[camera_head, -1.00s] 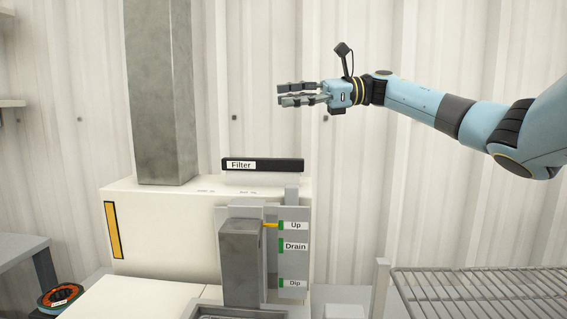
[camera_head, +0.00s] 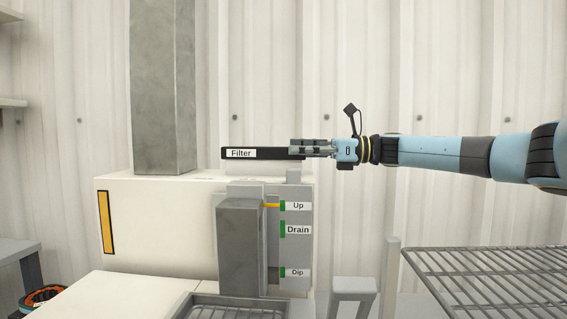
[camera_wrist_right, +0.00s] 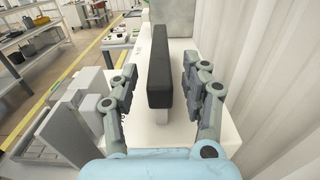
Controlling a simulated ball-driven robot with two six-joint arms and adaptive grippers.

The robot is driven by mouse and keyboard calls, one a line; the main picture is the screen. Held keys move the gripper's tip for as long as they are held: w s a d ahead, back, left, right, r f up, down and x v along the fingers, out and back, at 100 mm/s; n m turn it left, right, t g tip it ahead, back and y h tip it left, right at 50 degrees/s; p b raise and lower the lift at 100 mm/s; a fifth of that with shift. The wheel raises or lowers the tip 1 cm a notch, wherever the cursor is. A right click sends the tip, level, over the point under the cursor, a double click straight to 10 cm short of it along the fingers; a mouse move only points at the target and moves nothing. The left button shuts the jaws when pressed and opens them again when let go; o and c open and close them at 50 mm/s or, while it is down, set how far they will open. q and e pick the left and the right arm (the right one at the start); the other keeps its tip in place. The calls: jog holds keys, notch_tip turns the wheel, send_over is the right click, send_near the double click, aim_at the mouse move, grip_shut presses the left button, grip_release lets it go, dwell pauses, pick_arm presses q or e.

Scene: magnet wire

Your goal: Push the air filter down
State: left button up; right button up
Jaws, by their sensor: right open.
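The air filter (camera_head: 262,154) is a black bar with a white "Filter" label. It sits on a pale block on top of the white machine (camera_head: 150,225). My right gripper (camera_head: 295,147) is at the right end of the bar, level with it and overlapping it in the head view. In the right wrist view the black filter bar (camera_wrist_right: 160,70) runs lengthwise between the two open fingers of my right gripper (camera_wrist_right: 160,82). A gap shows on each side of the bar. My left gripper is not in view.
A grey square column (camera_head: 163,90) rises behind the filter's left side. Below are a grey block (camera_head: 240,248) and a panel labelled Up, Drain and Dip (camera_head: 297,229). A wire rack (camera_head: 490,275) stands at the lower right. The corrugated wall is behind.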

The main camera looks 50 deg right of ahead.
aim_at(284, 148)
jog(key=shift+x, duration=1.9)
jog(key=shift+r, duration=0.15)
grip_shut()
